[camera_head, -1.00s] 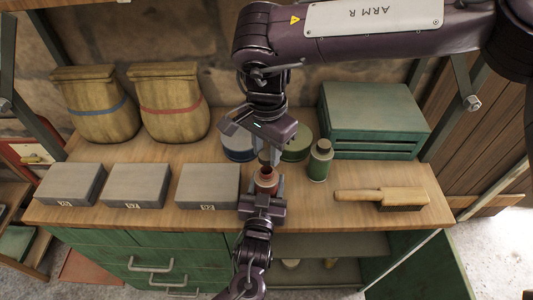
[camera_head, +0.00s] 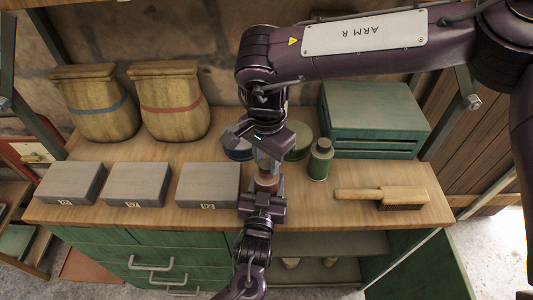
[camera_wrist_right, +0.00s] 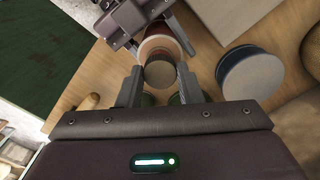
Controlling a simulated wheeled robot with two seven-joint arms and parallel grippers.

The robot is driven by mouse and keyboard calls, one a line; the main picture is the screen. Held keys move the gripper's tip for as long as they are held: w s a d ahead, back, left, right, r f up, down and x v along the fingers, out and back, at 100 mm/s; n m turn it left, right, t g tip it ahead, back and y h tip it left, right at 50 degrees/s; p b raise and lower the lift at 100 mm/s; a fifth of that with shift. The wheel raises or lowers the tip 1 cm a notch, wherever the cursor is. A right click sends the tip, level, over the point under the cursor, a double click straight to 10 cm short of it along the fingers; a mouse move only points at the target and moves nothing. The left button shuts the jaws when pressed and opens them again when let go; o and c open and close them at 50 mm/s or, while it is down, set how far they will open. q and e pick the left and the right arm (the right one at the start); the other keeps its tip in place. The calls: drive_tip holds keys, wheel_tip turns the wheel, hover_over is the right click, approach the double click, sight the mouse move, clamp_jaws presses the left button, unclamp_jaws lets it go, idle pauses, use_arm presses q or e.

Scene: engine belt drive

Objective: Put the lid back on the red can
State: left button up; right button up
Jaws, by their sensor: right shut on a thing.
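The red can (camera_head: 267,184) stands upright near the table's front edge, partly hidden by both grippers. My left gripper (camera_head: 264,196) comes from the front and is shut around the can; it also shows at the top of the right wrist view (camera_wrist_right: 146,28). My right gripper (camera_head: 268,166) points down over the can. In the right wrist view it is shut on the round brownish lid (camera_wrist_right: 160,74), which sits between its fingertips over the can's rim (camera_wrist_right: 160,46). I cannot tell whether lid and rim touch.
A green bottle-like can (camera_head: 320,160) stands just right of the grippers. Behind are a blue round tin (camera_head: 238,152) and a green one (camera_head: 300,143). A brush (camera_head: 382,196) lies at right, grey boxes (camera_head: 208,184) at left, a green crate (camera_head: 372,118) behind.

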drive_tip(key=shift+f, duration=0.6)
idle(0.5)
